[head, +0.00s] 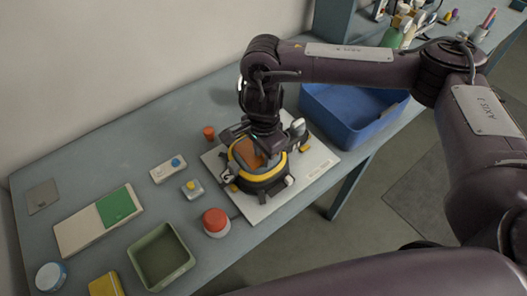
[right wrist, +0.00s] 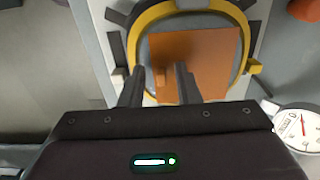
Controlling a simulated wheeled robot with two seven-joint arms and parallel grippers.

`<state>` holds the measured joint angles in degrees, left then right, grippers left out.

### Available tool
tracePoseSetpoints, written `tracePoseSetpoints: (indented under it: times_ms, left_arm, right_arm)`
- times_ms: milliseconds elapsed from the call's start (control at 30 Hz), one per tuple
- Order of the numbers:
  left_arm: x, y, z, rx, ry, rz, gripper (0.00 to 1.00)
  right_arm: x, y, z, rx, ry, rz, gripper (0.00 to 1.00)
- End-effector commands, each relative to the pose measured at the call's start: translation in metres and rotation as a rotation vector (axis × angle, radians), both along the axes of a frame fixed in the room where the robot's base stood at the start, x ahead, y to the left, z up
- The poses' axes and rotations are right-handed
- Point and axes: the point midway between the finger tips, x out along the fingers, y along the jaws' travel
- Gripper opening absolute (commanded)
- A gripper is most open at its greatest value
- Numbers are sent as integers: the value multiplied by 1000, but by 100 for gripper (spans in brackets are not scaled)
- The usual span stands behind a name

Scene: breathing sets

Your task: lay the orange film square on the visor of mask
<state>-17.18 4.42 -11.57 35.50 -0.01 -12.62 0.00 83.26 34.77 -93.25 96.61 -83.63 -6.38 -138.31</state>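The mask (head: 262,186) lies on a white board, with a dark body and a yellow ring around its visor (right wrist: 157,45). The orange film square (right wrist: 212,62) is over the visor, inside the yellow ring, turned slightly; it also shows in the head view (head: 245,153). I cannot tell whether it lies fully flat. A small orange tab (right wrist: 160,77) stands on it. My right gripper (right wrist: 158,82) is above the mask, its two fingers apart on either side of the tab, with gaps visible. In the head view my right wrist partly hides the mask. My left gripper is not in view.
The white board (head: 315,160) carries the mask. A blue bin (head: 355,135) stands behind at right. A red-topped round item (head: 215,222), a green tray (head: 160,257) and small blocks lie to the left. A dial gauge (right wrist: 299,127) is beside my right gripper.

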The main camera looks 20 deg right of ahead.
Motion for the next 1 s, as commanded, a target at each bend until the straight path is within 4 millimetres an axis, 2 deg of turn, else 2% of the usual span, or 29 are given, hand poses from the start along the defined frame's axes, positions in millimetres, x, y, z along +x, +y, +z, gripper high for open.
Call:
tracePoseSetpoints:
  times_ms: [200,367,800,1000]
  left_arm:
    - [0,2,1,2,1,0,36]
    - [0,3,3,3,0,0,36]
    - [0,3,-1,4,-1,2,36]
    - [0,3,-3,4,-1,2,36]
  right_arm:
    - [0,0,1,0,1,0,29]
    - [1,0,10,-1,-4,1,29]
    - [1,0,88,-1,-7,2,29]
    - [1,0,113,0,-3,0,29]
